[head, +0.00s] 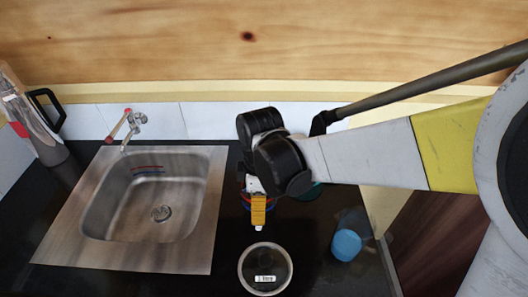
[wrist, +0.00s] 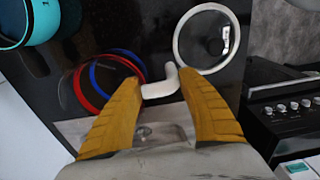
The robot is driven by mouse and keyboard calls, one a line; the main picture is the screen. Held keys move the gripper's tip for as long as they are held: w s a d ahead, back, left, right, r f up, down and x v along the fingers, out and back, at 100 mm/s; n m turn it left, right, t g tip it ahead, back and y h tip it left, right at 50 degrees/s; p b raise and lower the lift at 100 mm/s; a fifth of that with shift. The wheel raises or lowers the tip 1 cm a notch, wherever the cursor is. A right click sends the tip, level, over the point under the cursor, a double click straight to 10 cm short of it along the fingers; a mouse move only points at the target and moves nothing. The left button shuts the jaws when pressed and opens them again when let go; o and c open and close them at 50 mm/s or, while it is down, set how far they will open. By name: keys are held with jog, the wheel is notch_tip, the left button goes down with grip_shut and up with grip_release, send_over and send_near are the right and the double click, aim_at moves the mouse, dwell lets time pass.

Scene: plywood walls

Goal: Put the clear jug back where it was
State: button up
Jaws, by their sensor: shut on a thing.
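The clear jug (wrist: 100,82) has red and blue bands and a pale handle. In the wrist view it shows left of centre, its see-through body hard to make out against the black counter. My gripper (wrist: 165,84) has its two orange fingers on either side of the handle and is shut on it. In the head view my gripper (head: 258,222) points down just right of the sink, and hides most of the jug (head: 243,197). Only bits of the coloured bands and the pale handle end show there. I cannot tell whether its base touches the counter.
A metal sink (head: 217,200) with a tap (head: 130,125) lies left. A round glass-topped dish (head: 265,268), a blue cup (head: 346,244) and a teal cup (wrist: 14,40) stand close by. A knobbed black device (wrist: 285,105) shows right.

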jog(key=shift+f, duration=0.75)
jog(key=shift+f, duration=0.15)
jog(key=o, duration=1.3)
jog(key=shift+o, duration=0.2)
